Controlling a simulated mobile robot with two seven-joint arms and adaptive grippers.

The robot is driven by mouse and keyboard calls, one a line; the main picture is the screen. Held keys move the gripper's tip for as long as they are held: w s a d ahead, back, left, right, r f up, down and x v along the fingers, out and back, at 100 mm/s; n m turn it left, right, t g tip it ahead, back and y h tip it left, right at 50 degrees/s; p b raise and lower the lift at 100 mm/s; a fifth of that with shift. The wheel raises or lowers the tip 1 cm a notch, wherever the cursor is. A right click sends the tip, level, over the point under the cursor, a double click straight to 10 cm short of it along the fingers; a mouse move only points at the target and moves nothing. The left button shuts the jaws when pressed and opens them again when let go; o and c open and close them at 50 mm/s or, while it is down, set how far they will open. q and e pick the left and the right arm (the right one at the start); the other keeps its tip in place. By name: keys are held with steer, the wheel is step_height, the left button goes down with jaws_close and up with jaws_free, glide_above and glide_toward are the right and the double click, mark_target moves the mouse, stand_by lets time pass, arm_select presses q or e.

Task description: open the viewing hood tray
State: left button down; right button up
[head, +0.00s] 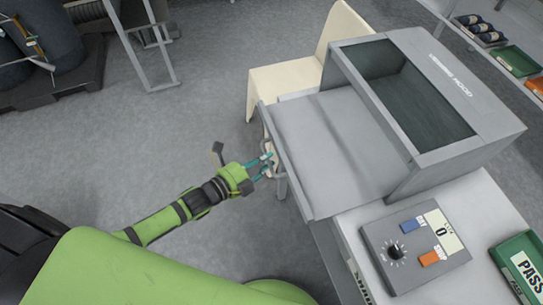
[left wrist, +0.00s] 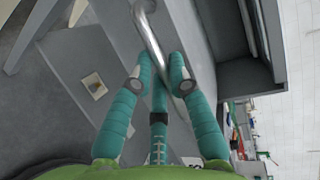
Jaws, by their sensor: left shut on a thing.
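The grey viewing hood (head: 440,100) stands on a light bench at the right of the head view. Its tray (head: 340,150) is pulled out toward the left and sticks out past the bench. My left gripper (head: 267,165) is at the tray's front face, shut on the tray handle. In the left wrist view the curved metal handle (left wrist: 150,35) runs between the teal fingers of the gripper (left wrist: 162,75). The part of the handle between the fingers is partly hidden. My right gripper is not in view.
A control box (head: 415,247) with a knob and coloured buttons sits on the bench in front of the hood. A green PASS tray (head: 525,265) is at the lower right. A cream chair (head: 285,80) stands behind the tray.

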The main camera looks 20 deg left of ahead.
arm_select(q)
steer(key=c, duration=1.2)
jaws_free()
steer(key=shift+o, duration=0.2)
steer(key=v, duration=1.2)
